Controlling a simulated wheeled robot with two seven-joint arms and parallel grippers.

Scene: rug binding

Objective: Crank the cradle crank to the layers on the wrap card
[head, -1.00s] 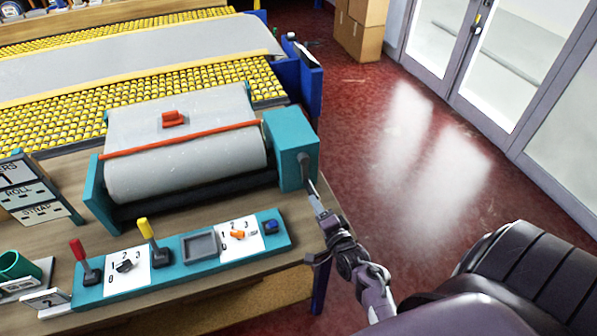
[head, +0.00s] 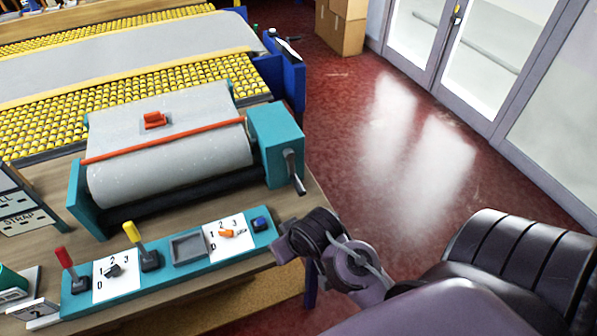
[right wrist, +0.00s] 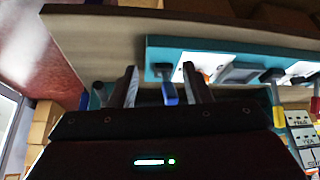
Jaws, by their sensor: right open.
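My left gripper is not in view.
The teal control panel (head: 190,279) along the table's front carries a red lever (head: 66,262), a yellow lever (head: 136,236), two numbered dials and a grey tray (head: 188,248). A yellow roller bed (head: 200,88) lies behind the cradle. Red floor to the right is clear.

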